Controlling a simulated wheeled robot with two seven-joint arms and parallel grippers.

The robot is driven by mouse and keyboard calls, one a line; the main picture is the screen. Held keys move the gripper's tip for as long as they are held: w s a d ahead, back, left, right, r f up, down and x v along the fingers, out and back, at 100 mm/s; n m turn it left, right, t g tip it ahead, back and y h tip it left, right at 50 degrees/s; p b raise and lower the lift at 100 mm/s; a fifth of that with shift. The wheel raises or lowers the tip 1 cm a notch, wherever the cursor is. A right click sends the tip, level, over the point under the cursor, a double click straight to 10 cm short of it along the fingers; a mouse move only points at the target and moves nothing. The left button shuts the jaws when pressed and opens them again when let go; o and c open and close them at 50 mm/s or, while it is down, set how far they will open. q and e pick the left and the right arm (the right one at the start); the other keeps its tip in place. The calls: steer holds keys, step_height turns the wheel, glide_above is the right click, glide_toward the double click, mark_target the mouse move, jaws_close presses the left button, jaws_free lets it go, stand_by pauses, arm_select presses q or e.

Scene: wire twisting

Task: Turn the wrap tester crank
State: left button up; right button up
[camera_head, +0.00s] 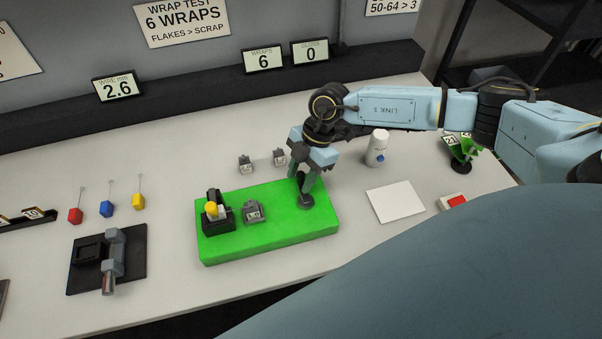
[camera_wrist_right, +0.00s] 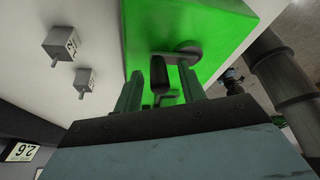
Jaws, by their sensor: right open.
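The wrap tester is a bright green base (camera_head: 265,241) on the table, with a black fixture (camera_head: 217,216) bearing a yellow part at its left and a grey block (camera_head: 254,212) beside it. The dark crank (camera_head: 306,201) is at the base's right end. My right gripper (camera_head: 308,186) points down over the crank. In the right wrist view, the crank's dark handle (camera_wrist_right: 160,75) stands between the two open fingers (camera_wrist_right: 160,92); I cannot tell whether they touch it. My left gripper is not in view.
Two small grey blocks (camera_head: 246,164) stand behind the base. A white bottle (camera_head: 377,148), a white pad (camera_head: 396,201) and a red button box (camera_head: 455,202) are to the right. A black plate with a grey tool (camera_head: 113,257) lies at left. Displays (camera_head: 263,59) line the back.

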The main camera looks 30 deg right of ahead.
steer(key=b+v, duration=0.1)
steer(key=v, duration=1.2)
steer(key=shift+r, duration=0.2)
